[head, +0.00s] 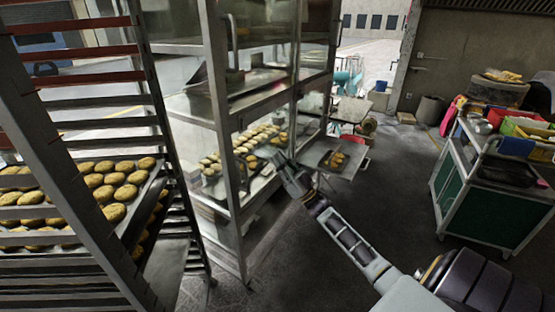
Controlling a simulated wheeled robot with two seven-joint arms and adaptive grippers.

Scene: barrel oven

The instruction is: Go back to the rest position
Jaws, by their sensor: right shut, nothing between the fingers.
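My right arm reaches in from the lower right toward the metal shelf cabinet (218,95). My right gripper (280,160) is at the cabinet's open side, by the edge of a shelf with a tray of small baked goods (240,145). Its fingers are shut with nothing between them. It is small in the view, and I cannot tell whether it touches the tray or shelf. My left gripper is not in view.
A tall rack (75,103) with trays of buns (115,190) stands close on the left. A smaller tray (325,158) juts out just right of my gripper. A green-panelled cart (490,210) stands at the right. The floor (400,170) between cabinet and cart is largely clear.

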